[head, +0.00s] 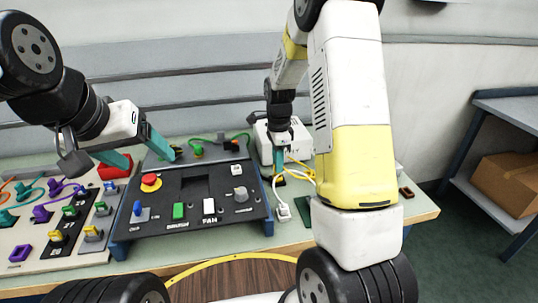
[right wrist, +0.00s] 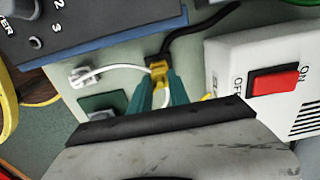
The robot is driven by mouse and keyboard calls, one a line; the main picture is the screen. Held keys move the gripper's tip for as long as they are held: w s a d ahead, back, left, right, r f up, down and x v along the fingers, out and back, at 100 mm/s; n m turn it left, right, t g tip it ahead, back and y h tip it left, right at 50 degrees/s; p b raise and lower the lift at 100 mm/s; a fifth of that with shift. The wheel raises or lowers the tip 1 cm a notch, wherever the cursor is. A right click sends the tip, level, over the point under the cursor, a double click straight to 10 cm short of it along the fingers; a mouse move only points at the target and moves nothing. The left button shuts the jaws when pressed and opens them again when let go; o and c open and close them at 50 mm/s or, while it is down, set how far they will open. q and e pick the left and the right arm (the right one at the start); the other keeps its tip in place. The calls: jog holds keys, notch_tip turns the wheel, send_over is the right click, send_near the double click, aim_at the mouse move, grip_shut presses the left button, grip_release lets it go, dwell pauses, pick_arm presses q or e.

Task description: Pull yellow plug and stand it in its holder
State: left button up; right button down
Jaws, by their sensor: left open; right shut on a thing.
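The yellow plug (right wrist: 158,70) is between the teal fingertips of my right gripper (right wrist: 157,88) in the right wrist view. It meets a dark connector with a black cable, and I see no gap between them. In the head view my right gripper (head: 279,166) points down beside the white box; the plug is mostly hidden there. My left gripper (head: 137,153) is open and empty above the left part of the black control panel. I cannot make out for certain which thing is the plug's holder.
The white box (right wrist: 275,75) with a red rocker switch stands close right of my right gripper. A white connector (head: 283,212) and a dark green pad (right wrist: 103,103) lie near it. The black control panel (head: 190,225) fills the middle of the bench. Colored plugs and cables crowd the left.

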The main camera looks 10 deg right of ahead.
jog(key=shift+r, duration=1.75)
jog(key=shift+r, duration=0.1)
jog(key=d, duration=1.2)
jog(key=shift+w, duration=0.2)
jog(key=shift+f, duration=2.3)
jog(key=shift+f, duration=0.1)
jog(key=shift+f, duration=0.95)
